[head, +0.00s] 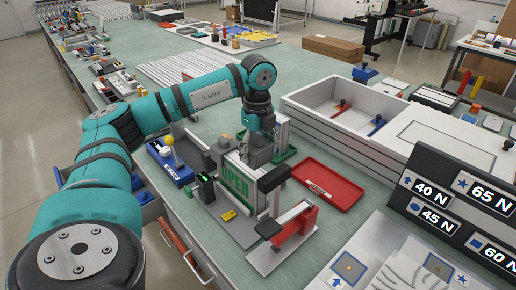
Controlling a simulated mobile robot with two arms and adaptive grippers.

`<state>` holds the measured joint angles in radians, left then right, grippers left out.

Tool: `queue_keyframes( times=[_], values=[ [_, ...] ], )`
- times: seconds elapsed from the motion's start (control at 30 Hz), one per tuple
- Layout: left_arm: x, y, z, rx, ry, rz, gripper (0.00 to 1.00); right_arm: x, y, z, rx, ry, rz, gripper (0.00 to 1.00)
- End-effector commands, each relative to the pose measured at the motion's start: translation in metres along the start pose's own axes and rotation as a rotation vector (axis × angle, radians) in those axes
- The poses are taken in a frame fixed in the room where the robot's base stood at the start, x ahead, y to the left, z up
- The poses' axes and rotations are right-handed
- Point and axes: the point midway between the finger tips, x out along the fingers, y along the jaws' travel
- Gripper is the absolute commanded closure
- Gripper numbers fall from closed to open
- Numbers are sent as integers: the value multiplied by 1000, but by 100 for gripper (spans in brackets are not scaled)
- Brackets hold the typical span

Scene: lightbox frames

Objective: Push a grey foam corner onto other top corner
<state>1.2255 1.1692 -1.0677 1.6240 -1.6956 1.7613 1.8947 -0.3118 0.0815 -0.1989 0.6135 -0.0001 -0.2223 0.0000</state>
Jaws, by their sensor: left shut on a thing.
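The lightbox frame with a green OPEN panel (237,187) stands upright on the bench in the middle of the head view. A dark grey block (273,179), which looks like a foam corner, sits at the panel's upper right. My left gripper (259,156) points down just behind the panel's top edge, near its top right. It is shut on a small grey piece that looks like a foam corner; the fingers largely hide it. Whether that piece touches the frame cannot be told. My right gripper is not in view.
A red and grey stand (297,222) is close in front on the right. A blue fixture with a yellow knob (171,160) is on the left. A dark board with newton labels (452,208) stands at far right.

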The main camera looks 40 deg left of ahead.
Motion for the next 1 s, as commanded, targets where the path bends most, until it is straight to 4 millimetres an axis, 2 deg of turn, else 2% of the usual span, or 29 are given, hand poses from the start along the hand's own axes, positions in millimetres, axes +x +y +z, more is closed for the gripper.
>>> queue_keyframes(
  times=[0.03, 0.4, 1.0],
  values=[
    [-1, 0, 0, 0, 1, 4, 65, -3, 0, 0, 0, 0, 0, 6],
    [26, 0, 0, 1, 1, 4, 65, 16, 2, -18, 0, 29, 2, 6],
    [68, 0, 0, 1, 0, 2, 65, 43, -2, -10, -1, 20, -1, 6]
  ],
)
